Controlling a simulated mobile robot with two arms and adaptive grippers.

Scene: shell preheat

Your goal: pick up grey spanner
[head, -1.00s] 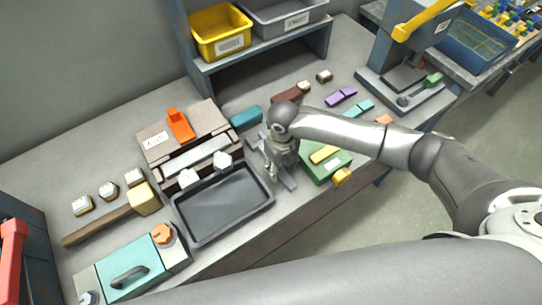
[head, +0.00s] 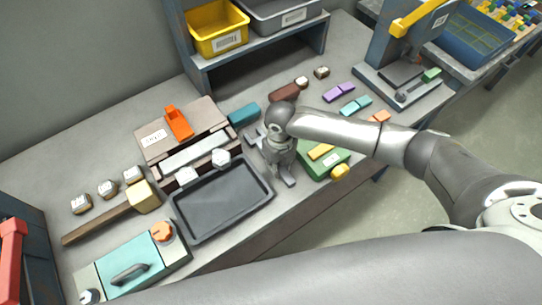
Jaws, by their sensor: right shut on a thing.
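The grey spanner (head: 288,180) lies on the workbench between the dark tray and the green box. Its forked end (head: 254,135) shows to the upper left of my right gripper, and its other end shows below the gripper. My right gripper (head: 278,168) is over the middle of the spanner and shut on it; the fingers hide that part. I cannot tell if the spanner is lifted off the bench. My left gripper is not in view.
A dark tray (head: 179,219) stands left of the spanner and a green box (head: 330,165) close on its right. A teal block (head: 244,114) lies behind. A shelf with a yellow bin (head: 219,29) stands at the back.

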